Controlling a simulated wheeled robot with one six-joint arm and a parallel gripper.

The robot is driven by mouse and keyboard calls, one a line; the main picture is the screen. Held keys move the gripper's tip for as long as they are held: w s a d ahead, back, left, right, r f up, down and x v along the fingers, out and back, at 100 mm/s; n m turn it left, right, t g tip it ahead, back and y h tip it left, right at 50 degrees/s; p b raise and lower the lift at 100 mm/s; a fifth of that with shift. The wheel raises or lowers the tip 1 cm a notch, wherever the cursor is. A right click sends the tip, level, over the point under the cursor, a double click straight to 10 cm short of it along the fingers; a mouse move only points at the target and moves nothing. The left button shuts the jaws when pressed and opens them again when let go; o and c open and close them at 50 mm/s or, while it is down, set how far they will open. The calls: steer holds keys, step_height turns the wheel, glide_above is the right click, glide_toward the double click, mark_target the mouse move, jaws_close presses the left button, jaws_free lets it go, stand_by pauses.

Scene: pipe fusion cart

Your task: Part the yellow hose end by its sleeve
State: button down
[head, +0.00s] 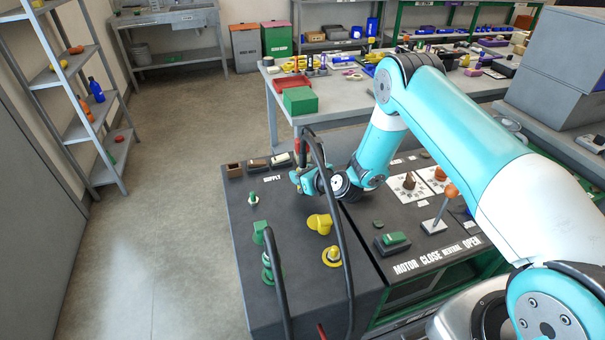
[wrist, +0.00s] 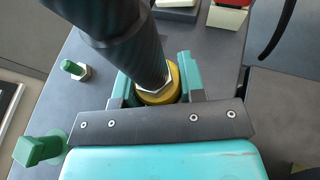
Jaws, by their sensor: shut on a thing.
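My gripper (wrist: 158,88) is shut on the yellow sleeve (wrist: 160,92) at the end of a thick black hose (wrist: 125,35). A metal hex part sits between hose and sleeve. What lies under the sleeve is hidden, so I cannot tell whether it is on a fitting. In the head view my gripper (head: 300,181) is over the back of the dark cart top (head: 290,212), and the hose (head: 338,215) arcs up from it and down to the front. A yellow cap-like piece (head: 320,223) and a yellow-ringed fitting (head: 332,257) stand nearer the front.
A green hose end (head: 260,232), a green fitting (head: 267,272) and a small green-tipped fitting (head: 253,199) stand at the left of the cart. Small blocks (head: 257,164) line its back edge. An orange-knobbed lever (head: 451,191) stands at the right. The floor left of the cart is clear.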

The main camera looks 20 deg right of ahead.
mark_target(305, 159)
steer(key=shift+r+p, duration=1.95)
steer(key=shift+r, duration=0.85)
step_height(305, 159, up, 9)
steer(key=p, duration=0.7)
